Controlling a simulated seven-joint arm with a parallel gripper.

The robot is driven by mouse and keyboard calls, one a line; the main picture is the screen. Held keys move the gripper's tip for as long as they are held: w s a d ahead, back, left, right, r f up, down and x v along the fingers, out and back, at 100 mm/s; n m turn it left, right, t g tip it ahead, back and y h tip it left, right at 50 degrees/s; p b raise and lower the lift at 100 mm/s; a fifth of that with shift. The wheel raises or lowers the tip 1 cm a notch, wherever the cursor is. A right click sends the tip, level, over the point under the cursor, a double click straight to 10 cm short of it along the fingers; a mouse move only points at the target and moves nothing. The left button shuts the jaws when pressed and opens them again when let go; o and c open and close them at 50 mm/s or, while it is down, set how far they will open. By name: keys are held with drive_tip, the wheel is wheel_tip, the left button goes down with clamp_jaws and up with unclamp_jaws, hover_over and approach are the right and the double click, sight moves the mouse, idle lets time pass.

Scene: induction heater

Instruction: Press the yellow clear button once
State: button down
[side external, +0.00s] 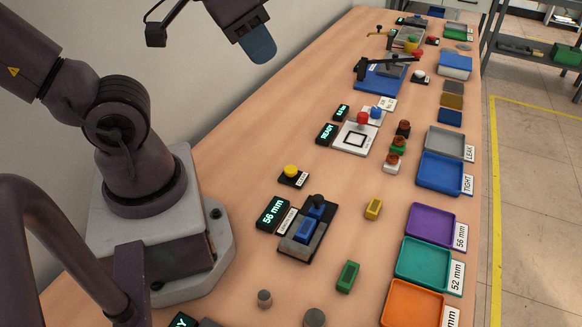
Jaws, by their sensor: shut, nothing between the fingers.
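The yellow clear button (291,170) is a round yellow cap on a small black base with a white label. It stands on the bench, left of the middle, just above the display that reads 56 mm (272,212). My gripper (262,50) is high at the top of the view, well above the bench and apart from the button. Its blue fingertips point down and are shut with nothing between them. Nothing covers the button.
A blue and grey gauge fixture (304,231) with a black knob is right of the button. A red button (362,118) stands on a white plate behind. Coloured trays (429,221) line the right edge. A yellow block (373,208) and green block (347,276) lie between.

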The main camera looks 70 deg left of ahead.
idle(0.8)
drive_tip(key=n+t+h, duration=0.2)
drive_tip(key=n+h, duration=0.4)
drive_tip(key=n, duration=1.3)
hover_over(289, 170)
wheel_tip(289, 170, down, 22)
drive_tip(key=r, duration=0.1)
drive_tip(key=shift+f, duration=0.25)
drive_tip(key=shift+f, duration=4.4)
drive_tip(key=shift+f, duration=0.15)
